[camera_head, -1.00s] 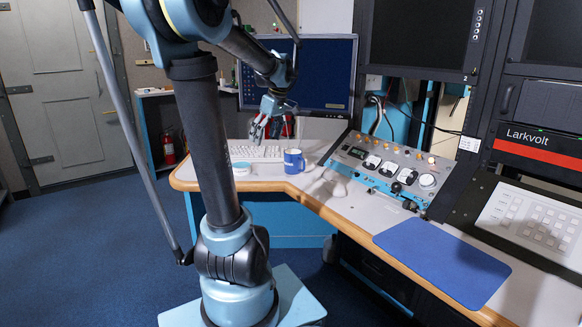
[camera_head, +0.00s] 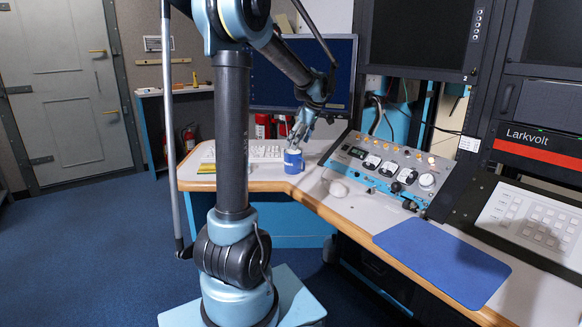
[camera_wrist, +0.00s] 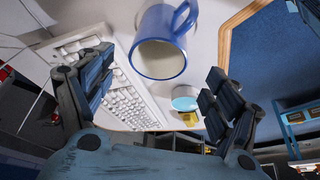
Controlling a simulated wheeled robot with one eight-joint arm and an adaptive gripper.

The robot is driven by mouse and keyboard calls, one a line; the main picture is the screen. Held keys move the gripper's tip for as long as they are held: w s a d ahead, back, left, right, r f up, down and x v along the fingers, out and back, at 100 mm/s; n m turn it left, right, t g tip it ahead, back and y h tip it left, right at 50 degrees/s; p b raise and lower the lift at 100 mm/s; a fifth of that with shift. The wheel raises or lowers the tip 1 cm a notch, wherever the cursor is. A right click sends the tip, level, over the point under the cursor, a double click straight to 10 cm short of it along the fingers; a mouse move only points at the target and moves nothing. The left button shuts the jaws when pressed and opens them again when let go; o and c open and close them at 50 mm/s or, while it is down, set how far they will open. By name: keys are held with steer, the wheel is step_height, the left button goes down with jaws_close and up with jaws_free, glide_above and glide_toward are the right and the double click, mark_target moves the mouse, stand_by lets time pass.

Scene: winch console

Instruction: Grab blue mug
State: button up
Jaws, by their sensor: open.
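The blue mug (camera_head: 293,162) stands upright on the desk near its front edge, with a pale marking on its side in the head view. In the wrist view the blue mug (camera_wrist: 161,57) shows its rim and pale inside, with its handle toward the upper right. My gripper (camera_head: 300,143) is just above and behind the mug in the head view. In the wrist view my gripper (camera_wrist: 150,85) has its fingers spread wide, with the mug beyond the gap between them. Nothing is held. The head view does not show whether a finger touches the mug.
A white keyboard (camera_head: 250,152) lies left of the mug. A round blue-lidded thing (camera_wrist: 185,97) shows beside the mug. A blue mat (camera_head: 442,259) lies on the right desk.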

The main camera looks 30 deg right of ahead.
mark_target(291, 161)
steer(key=x, duration=0.5)
steer(key=shift+f, duration=0.1)
steer(key=shift+x, duration=2.7)
steer(key=shift+s+d, duration=0.1)
steer(key=c, duration=1.4)
